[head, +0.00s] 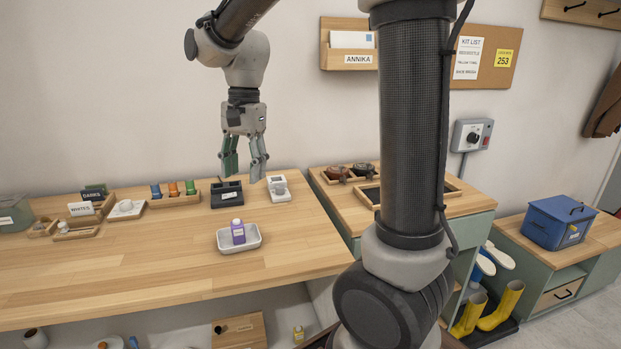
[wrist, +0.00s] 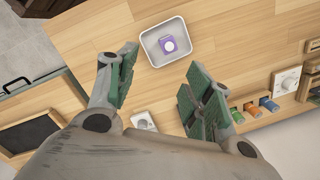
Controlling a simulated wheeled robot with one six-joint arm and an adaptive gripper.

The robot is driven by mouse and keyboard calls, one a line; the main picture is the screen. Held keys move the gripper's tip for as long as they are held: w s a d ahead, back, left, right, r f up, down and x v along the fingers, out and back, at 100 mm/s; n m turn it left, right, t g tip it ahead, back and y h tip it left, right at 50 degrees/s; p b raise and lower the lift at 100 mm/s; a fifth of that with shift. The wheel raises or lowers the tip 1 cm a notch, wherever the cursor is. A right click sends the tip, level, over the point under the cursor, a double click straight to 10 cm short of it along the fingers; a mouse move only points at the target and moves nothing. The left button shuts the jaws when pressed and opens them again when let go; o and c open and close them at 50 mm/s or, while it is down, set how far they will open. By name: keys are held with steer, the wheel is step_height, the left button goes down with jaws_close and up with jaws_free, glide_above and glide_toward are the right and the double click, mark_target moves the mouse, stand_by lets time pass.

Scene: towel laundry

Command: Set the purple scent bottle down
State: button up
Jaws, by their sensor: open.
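The purple scent bottle (head: 238,231) stands upright in a small white tray (head: 224,243) on the wooden counter. In the wrist view the bottle (wrist: 168,44) is seen from above, with its pale cap showing, inside the tray (wrist: 150,52). My gripper (head: 243,172) is open and empty, above the counter and apart from the bottle. In the wrist view its two green-padded fingers (wrist: 158,88) are spread wide, with the bottle beyond their tips.
Behind the tray are a dark holder (head: 226,194), a white device (head: 279,188) and a wooden rack of small coloured bottles (head: 174,194). Sorting signs and small boxes stand at the left. The counter around the tray is clear.

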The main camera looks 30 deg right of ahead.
steer(key=s+d+r+n+t, duration=0.1)
steer(key=s+d+n+t, duration=0.1)
steer(key=s+d+n, duration=0.3)
steer(key=s+d+n+t+h, duration=0.1)
steer(key=s+d+n, duration=0.4)
steer(key=s, duration=0.8)
steer(key=shift+s+d+r+n+t, duration=0.35)
steer(key=shift+d+r+n+t, duration=0.05)
steer(key=shift+d+t, duration=0.55)
steer(key=shift+c, duration=0.3)
